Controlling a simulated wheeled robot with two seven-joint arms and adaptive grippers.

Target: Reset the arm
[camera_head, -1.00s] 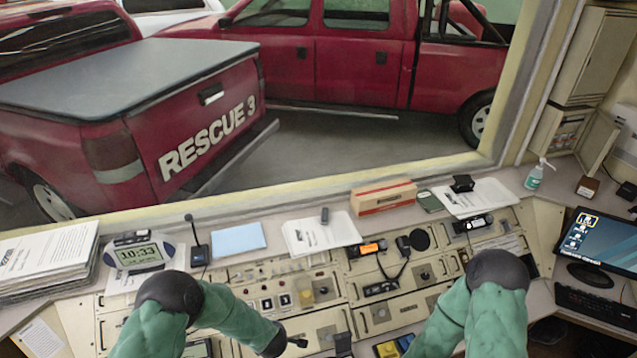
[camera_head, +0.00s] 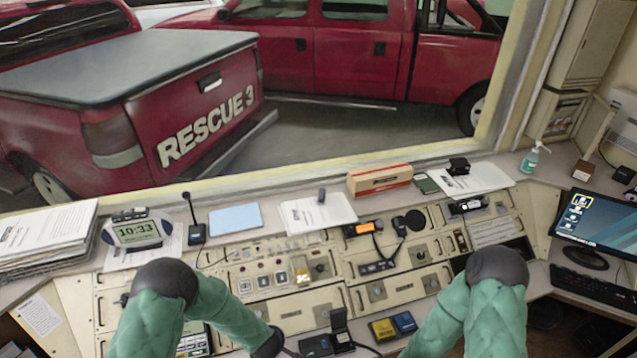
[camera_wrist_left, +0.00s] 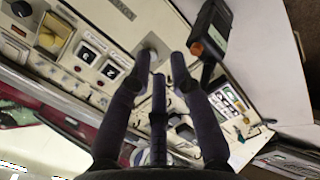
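My left arm comes in from the lower left with a green sleeve and a dark elbow. Only a dark part of my left gripper shows beyond its wrist in the head view, near the bottom edge. In the left wrist view my left gripper (camera_wrist_left: 159,62) has its dark fingers spread, with nothing seen between them, over the console panel. My right arm (camera_head: 490,315) stands bent at the lower right; its gripper is out of view.
A clock (camera_head: 137,232), papers (camera_head: 316,214), a cardboard box (camera_head: 379,179) and a monitor (camera_head: 600,228) line the back and sides. A window lies behind.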

